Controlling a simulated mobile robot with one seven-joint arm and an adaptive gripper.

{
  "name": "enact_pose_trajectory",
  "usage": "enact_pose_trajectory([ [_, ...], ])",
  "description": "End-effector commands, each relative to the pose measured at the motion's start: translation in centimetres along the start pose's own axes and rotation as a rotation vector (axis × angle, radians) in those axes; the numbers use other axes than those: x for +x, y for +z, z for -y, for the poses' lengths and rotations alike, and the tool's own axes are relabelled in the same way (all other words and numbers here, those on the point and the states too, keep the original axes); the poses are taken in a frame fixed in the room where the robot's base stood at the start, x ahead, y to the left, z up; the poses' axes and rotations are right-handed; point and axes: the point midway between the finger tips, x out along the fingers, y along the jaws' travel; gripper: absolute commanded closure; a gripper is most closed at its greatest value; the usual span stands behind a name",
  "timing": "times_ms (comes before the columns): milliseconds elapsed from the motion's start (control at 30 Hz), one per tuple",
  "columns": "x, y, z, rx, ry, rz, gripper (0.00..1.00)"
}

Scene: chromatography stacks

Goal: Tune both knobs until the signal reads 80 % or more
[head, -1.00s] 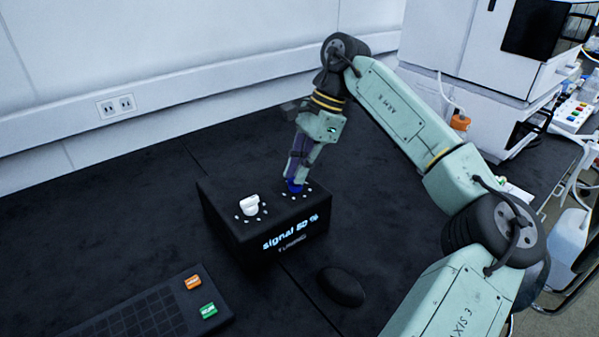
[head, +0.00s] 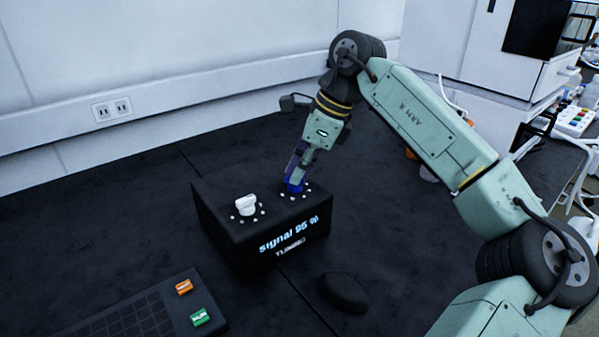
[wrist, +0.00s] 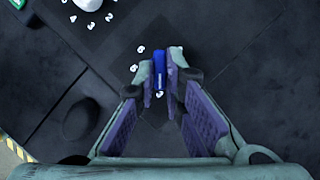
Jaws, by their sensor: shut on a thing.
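The black tuner box (head: 235,237) stands on the dark bench, and its front reads "signal 95 %" with a smaller line, seemingly "TUNING", below. The white knob (head: 245,205) is on the left of its top, with white marks around it and nothing touching it. The blue knob (head: 293,186) is on the right of the top. My gripper (head: 298,176) comes down from above and is shut on the blue knob. In the wrist view the blue knob (wrist: 160,70) shows between the purple-padded fingers (wrist: 160,85); the white knob (wrist: 88,4) is at the top edge.
A dark keypad panel (head: 130,318) with an orange button (head: 184,287) and a green button (head: 200,317) lies at the front left. A black rounded object (head: 343,292) lies in front of the box. The bench behind the box is clear up to the wall.

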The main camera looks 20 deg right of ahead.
Motion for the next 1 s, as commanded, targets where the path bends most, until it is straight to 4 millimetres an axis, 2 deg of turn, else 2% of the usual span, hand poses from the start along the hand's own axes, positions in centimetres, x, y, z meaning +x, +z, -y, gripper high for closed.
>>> enact_pose_trajectory([
  [400, -0.04, -0.08, 0.00, 0.007, -0.003, -0.002, 1.00],
  [433, -0.04, -0.08, 0.00, 0.007, -0.003, -0.002, 0.89],
  [700, -0.02, -0.04, 0.00, 0.006, -0.003, -0.001, 0.71],
  [1000, -0.09, -0.02, 0.00, 0.006, -0.003, -0.001, 0.70],
])
